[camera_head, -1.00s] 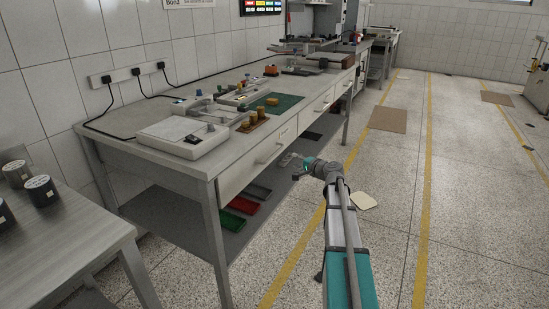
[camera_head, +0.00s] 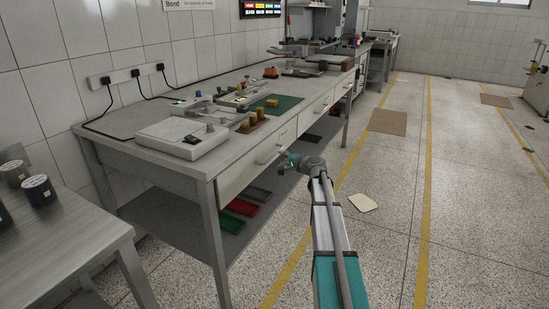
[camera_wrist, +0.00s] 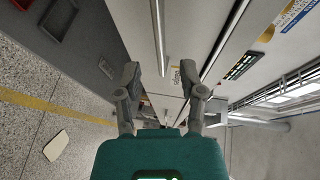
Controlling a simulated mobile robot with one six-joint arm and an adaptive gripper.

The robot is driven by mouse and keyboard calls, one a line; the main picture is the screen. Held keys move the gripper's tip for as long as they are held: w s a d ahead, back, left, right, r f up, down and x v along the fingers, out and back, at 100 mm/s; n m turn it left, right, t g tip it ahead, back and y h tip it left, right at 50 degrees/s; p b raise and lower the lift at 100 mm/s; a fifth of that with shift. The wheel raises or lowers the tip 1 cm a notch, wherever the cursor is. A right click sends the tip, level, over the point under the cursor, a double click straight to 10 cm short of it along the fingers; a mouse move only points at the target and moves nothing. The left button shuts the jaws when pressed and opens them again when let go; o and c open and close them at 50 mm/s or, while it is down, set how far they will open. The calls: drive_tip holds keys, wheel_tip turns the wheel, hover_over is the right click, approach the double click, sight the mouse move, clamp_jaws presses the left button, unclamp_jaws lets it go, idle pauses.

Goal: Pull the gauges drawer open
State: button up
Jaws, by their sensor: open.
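The bench has a row of pale drawers along its front. The near drawer (camera_head: 240,176) is shut, with a bar handle (camera_head: 268,153) on its front. My gripper (camera_head: 285,161) is just in front of this drawer, close to the handle. In the wrist view my gripper (camera_wrist: 160,76) is open, its two fingers spread. A long bar handle (camera_wrist: 158,35) runs between the fingers' line and the drawer front; I cannot tell whether it touches them. A small label (camera_wrist: 175,76) shows on the front, too small to read, so I cannot confirm which drawer is gauges.
The bench top (camera_head: 150,148) bears a white device (camera_head: 182,137) and a green mat (camera_head: 275,103). Below is a shelf with red (camera_head: 243,206) and green trays. A second table (camera_head: 60,235) stands at the near left.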

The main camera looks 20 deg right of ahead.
sight(274, 155)
drive_tip(key=shift+b+x, duration=0.45)
drive_tip(key=shift+x, duration=2.6)
drive_tip(key=shift+c, duration=0.3)
clamp_jaws()
